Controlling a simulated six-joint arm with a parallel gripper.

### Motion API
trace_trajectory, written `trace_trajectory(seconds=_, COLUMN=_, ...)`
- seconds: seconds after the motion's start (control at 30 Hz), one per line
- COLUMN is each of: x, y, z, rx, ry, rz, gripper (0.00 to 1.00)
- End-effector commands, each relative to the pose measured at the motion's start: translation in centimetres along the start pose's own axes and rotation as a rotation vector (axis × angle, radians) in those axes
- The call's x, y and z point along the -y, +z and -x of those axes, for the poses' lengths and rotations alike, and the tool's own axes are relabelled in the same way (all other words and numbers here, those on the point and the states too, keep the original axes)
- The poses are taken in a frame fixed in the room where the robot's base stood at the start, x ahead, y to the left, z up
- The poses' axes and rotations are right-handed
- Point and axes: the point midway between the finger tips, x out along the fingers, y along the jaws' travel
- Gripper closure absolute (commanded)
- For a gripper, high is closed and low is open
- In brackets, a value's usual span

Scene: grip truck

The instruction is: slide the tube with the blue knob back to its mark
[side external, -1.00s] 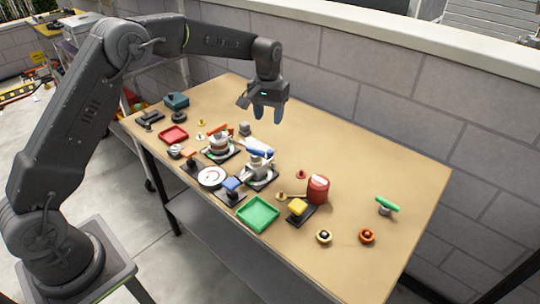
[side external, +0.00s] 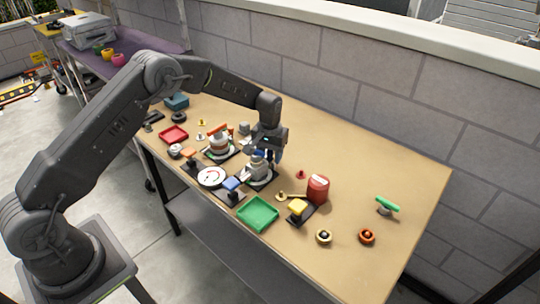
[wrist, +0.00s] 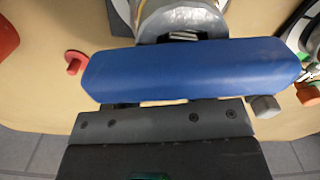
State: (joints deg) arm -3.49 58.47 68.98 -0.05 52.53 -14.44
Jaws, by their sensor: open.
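The blue knob (wrist: 190,70) is a wide bar with slanted ends across the middle of the wrist view, close to the camera. Beyond it shows the grey tube (wrist: 178,37), mostly hidden. I cannot make out the mark.
A similar device with an orange bar (side external: 217,129) stands close on the left. A red can (side external: 317,190), a yellow-topped block (side external: 298,206) and a green tray (side external: 257,214) are near on the right and front. The table (side external: 390,165) is clear toward the back right.

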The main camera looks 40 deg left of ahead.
Motion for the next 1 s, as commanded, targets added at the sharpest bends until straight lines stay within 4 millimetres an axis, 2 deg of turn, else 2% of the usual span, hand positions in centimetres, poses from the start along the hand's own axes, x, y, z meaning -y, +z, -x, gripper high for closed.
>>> trace_trajectory(seconds=0.37, x=-0.01, y=-0.02, z=-0.64, rx=-0.001, ry=0.0, rz=0.0, gripper=0.52)
trace_trajectory(seconds=0.87, x=0.01, y=-0.02, z=-0.6, rx=-0.001, ry=0.0, rz=0.0, gripper=0.99)
trace_trajectory(seconds=1.0, x=0.01, y=-0.02, z=-0.59, rx=-0.001, ry=0.0, rz=0.0, gripper=1.0)
